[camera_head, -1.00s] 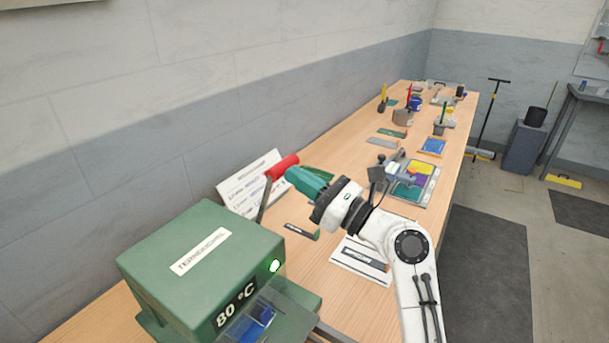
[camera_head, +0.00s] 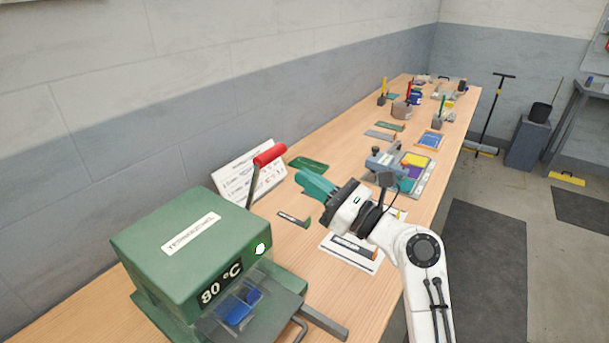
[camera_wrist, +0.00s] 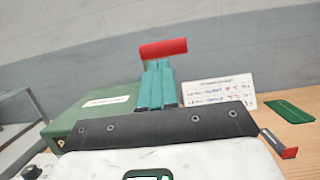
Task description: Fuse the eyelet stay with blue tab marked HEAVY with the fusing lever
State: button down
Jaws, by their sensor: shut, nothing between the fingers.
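The fusing lever has a red handle (camera_head: 270,153) on a dark arm beside the green press (camera_head: 190,245). It stands raised, and its red handle also shows in the wrist view (camera_wrist: 163,48). My gripper (camera_head: 301,182) is shut and empty, with teal fingers pointing toward the handle. In the head view a gap separates its tips from the handle. In the wrist view the fingertips (camera_wrist: 157,64) appear just below the handle; contact there is unclear. Blue pieces (camera_head: 234,313) show at the press's front under a clear cover; no HEAVY marking is readable.
The press display reads 80 °C. A white sign (camera_head: 243,172) stands behind the lever. Several tools and trays fill the far bench.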

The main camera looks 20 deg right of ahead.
jog(key=b+v, duration=0.1)
jog(key=v, duration=0.7)
jog(key=shift+s+d+r, duration=0.2)
jog(key=shift+s+r, duration=0.05)
jog(key=shift+r, duration=0.1)
